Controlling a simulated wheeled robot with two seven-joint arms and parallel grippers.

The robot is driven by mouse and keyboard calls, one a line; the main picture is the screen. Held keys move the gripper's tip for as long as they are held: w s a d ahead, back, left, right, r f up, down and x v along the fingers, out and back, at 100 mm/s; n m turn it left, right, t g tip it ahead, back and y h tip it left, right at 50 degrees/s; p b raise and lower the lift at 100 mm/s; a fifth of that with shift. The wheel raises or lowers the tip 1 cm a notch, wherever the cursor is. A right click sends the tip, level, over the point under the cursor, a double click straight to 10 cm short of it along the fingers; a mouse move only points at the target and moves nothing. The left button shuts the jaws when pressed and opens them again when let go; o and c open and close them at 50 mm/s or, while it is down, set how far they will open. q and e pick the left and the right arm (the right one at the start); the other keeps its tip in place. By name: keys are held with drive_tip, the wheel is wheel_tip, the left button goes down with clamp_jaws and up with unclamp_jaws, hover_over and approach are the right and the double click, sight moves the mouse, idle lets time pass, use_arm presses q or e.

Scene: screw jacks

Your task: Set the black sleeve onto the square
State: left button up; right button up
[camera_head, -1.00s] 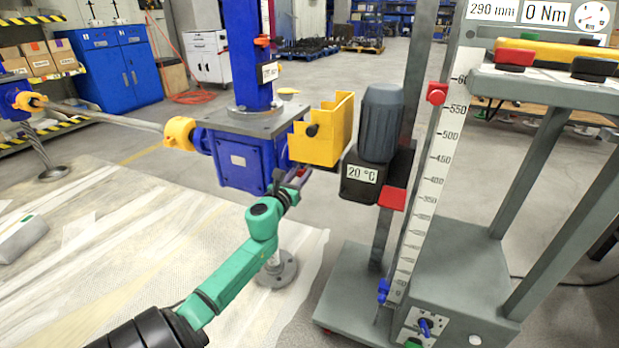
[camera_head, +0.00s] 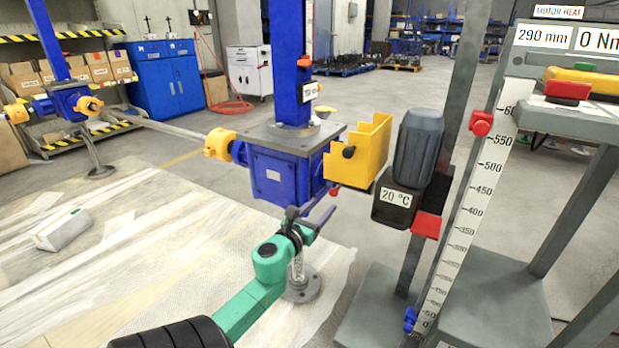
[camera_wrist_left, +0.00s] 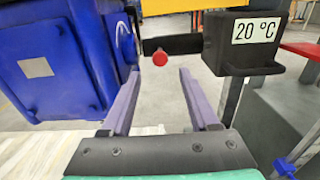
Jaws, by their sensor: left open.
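A black sleeve (camera_wrist_left: 172,44) shows in the left wrist view as a dark horizontal bar between the blue gearbox (camera_wrist_left: 60,60) and the black motor housing (camera_wrist_left: 243,45). A red knob (camera_wrist_left: 160,58) hangs at its front. I cannot make out the square; the sleeve's left end sits close to the gearbox. My left gripper (camera_wrist_left: 158,74) is open and empty, its two purple-grey fingers pointing at the sleeve with the knob ahead between them. In the head view the left gripper (camera_head: 318,208) is below the yellow guard (camera_head: 362,153), which hides the sleeve. The right gripper is not in view.
The grey motor (camera_head: 417,145) with a "20 °C" label stands right of the guard on a grey stand with a scale (camera_head: 465,215). A shaft (camera_head: 165,128) runs left to a second jack (camera_head: 70,102).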

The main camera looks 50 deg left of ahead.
use_arm(q)
drive_tip(key=v, duration=0.6)
drive_tip(key=shift+s, duration=0.1)
